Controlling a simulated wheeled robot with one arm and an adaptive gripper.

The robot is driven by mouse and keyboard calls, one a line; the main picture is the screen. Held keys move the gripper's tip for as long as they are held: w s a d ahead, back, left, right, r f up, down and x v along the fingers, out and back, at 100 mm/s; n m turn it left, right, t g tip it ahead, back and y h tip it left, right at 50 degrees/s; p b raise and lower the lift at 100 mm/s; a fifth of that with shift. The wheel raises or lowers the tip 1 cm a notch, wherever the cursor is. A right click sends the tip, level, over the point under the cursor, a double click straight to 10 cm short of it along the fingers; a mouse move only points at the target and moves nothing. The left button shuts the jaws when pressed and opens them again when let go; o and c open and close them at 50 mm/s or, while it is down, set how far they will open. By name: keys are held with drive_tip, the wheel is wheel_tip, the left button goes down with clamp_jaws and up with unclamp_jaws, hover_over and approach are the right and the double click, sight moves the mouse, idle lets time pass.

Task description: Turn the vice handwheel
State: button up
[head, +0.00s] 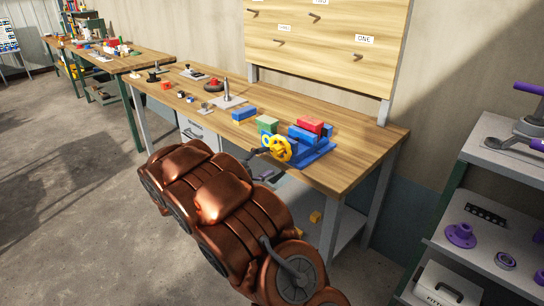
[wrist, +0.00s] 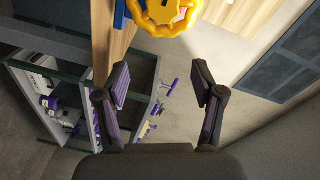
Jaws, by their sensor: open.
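The yellow vice handwheel (head: 277,149) is on the near left side of the blue vice (head: 317,151), at the front edge of the wooden workbench (head: 350,166). In the wrist view the handwheel (wrist: 168,14) is cut off by the top edge, beyond my fingertips and centred roughly between them. My gripper (wrist: 160,78) is open, with nothing between its two dark fingers. The head view shows my gripper in front of the bench edge, close to the handwheel and partly overlapped with my copper arm. Contact with the wheel cannot be told in the head view; the wrist view shows a gap.
A red block (head: 311,124) sits at the top of the vice. A green block (head: 267,125) and a blue block (head: 244,114) stand to its left on the bench. A grey shelf unit (head: 505,190) with purple parts stands at right. Open floor lies at left.

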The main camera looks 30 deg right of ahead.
sight(274, 152)
drive_tip(key=w+d+n, duration=0.1)
drive_tip(key=d, duration=0.1)
drive_tip(key=w+d+f+n+t, duration=0.1)
drive_tip(key=w+d, duration=0.1)
drive_tip(key=w+d+n, duration=0.1)
drive_tip(key=w+d, duration=0.1)
drive_tip(key=shift+w+d+f+n+t, duration=0.1)
drive_tip(key=shift+w+f+n+t, duration=0.1)
drive_tip(key=shift+f+n+t, duration=0.1)
idle(0.4)
drive_tip(key=c, duration=1.1)
